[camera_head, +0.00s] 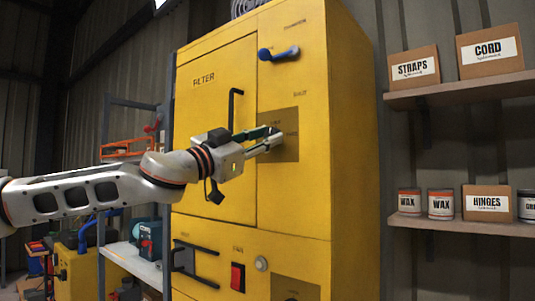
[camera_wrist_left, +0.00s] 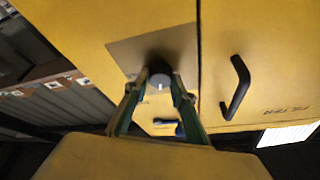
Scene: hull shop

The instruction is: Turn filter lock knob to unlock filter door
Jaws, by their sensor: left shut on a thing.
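The yellow cabinet (camera_head: 345,150) has a door marked FILTER (camera_head: 215,130) with a black bar handle (camera_head: 235,108). To the right of that door is a dark square plate, and the filter lock knob is on it, mostly hidden by my gripper in the head view. In the left wrist view the round dark knob (camera_wrist_left: 160,80) sits between my fingertips, with a light mark on its face. My left gripper (camera_head: 272,140) is shut on the knob, one finger on each side. The filter door appears closed. My right gripper is in neither view.
A blue lever (camera_head: 279,53) is above the plate. Below are a red switch (camera_head: 238,277), a round grey button (camera_head: 261,263) and a black handle (camera_head: 192,262). Shelves with boxes (camera_head: 415,66) and cans (camera_head: 440,204) are at right. A shelf rack (camera_head: 135,262) stands at left.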

